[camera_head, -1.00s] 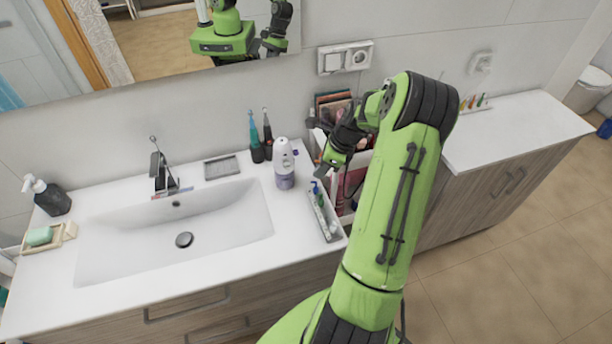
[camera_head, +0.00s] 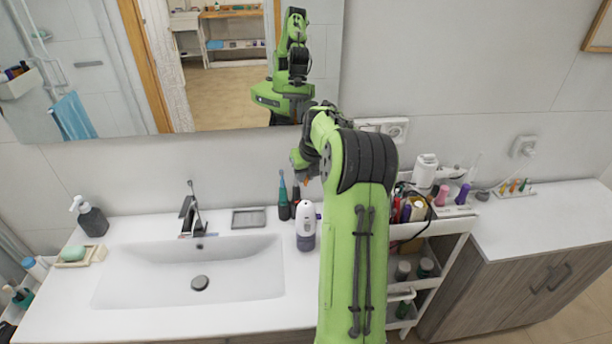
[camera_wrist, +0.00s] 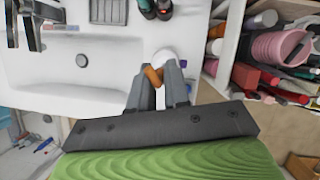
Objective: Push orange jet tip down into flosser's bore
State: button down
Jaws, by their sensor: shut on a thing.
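The flosser (camera_head: 305,228) is a white bottle with a purple-grey lower part. It stands upright on the counter, right of the sink and just left of my arm. My gripper (camera_head: 305,174) is above it, pointing down, partly hidden by my own arm. In the wrist view, my gripper (camera_wrist: 158,78) is shut on the orange jet tip (camera_wrist: 153,74), a small piece between the fingertips. The orange tip also shows faintly below my gripper in the head view (camera_head: 307,182). The flosser's white top (camera_wrist: 165,57) shows just beyond the fingers. The bore cannot be made out.
Two electric toothbrushes (camera_head: 283,196) stand behind the flosser, near a grey soap dish (camera_head: 249,218). The sink (camera_head: 160,270) is at left. A crowded white cart (camera_head: 440,226) stands at right. The wall and mirror (camera_head: 200,60) are close behind my gripper.

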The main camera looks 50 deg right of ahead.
jog(key=b, duration=0.5)
send_over(305, 201)
jog(key=s, duration=0.1)
jog(key=shift+s+a+f, duration=0.1)
jog(key=shift+a+f, duration=0.1)
jog(key=shift+f, duration=1.3)
jog(key=shift+s+a+f, duration=0.1)
jog(key=shift+a+f, duration=0.05)
jog(key=shift+f, duration=1.35)
jog(key=shift+f+b, duration=0.7)
jog(key=shift+f, duration=0.5)
jog(key=c, duration=1)
grip_release()
jog(key=v, duration=1.5)
jog(key=shift+s+a+r, duration=0.1)
jog(key=shift+r, duration=0.3)
